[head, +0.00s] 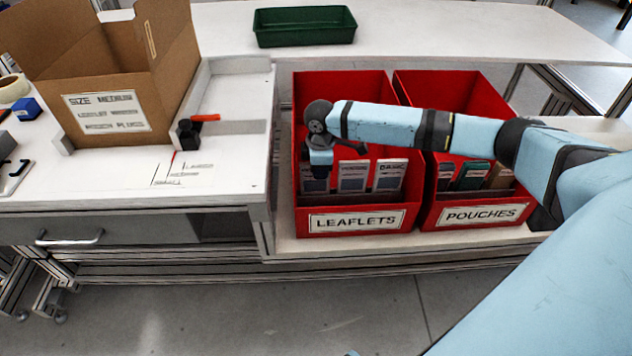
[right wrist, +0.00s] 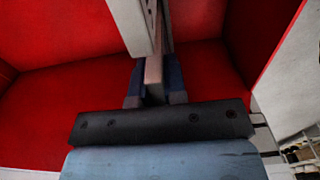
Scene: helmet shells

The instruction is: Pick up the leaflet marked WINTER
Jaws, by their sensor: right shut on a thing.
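The red box labelled LEAFLETS (head: 360,222) holds three upright leaflet groups side by side: a left one (head: 315,184), a middle one (head: 353,177) and a right one (head: 390,175) that seems headed BASIC. The other headings are too small or covered to read, so I cannot tell which is WINTER. My right gripper (head: 320,162) points down into the box at the left group and hides its top. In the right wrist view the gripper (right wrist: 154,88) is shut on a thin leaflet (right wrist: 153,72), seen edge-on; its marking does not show. My left gripper is out of view.
A red POUCHES box (head: 484,214) stands close on the right, under my right arm. An open cardboard carton (head: 107,110) is on the left bench. A green tray (head: 305,26) lies on the back table. Red box walls (right wrist: 50,115) surround the gripper.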

